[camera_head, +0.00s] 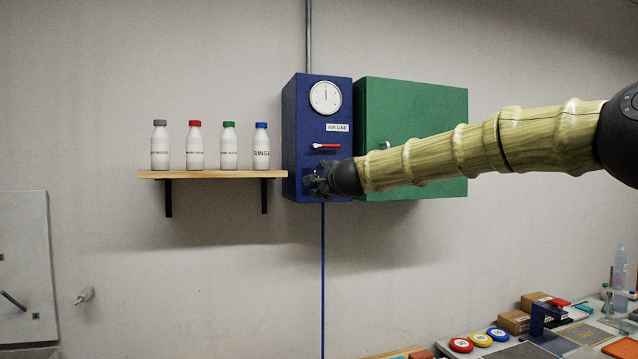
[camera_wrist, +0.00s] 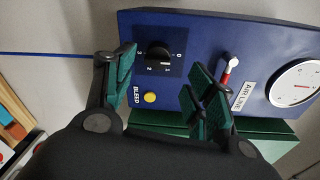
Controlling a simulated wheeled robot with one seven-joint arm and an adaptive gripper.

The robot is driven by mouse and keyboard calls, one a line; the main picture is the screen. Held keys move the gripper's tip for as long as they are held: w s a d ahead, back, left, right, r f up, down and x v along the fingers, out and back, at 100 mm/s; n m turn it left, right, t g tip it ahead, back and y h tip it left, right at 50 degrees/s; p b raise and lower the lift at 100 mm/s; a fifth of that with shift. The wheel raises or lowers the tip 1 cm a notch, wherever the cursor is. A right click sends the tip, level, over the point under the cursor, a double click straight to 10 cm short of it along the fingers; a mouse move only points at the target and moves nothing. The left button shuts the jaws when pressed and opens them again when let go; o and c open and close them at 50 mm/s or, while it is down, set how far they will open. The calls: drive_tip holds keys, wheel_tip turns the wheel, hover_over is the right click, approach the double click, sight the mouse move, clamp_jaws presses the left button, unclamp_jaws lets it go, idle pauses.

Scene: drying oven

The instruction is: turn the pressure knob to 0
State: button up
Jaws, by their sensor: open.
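The black pressure knob (camera_wrist: 158,57) is on the blue air line box (camera_head: 302,130), with small white numbers around it in the wrist view. Its exact pointer setting is too small to read surely. My gripper (camera_wrist: 165,63) is open in front of the box, one finger to the left of the knob and the other to its lower right. No finger clearly touches the knob. In the head view my gripper (camera_head: 318,180) hides the knob at the lower part of the box.
A red-handled lever (camera_head: 326,146) and a round gauge (camera_head: 325,97) are above on the box. A yellow bleed button (camera_wrist: 150,97) is near the knob. A green cabinet (camera_head: 430,120) stands to the right, a shelf (camera_head: 210,174) with several bottles to the left.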

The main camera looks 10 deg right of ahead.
drive_tip(key=s, duration=0.6)
drive_tip(key=shift+d+r, duration=0.2)
drive_tip(key=shift+f, duration=0.1)
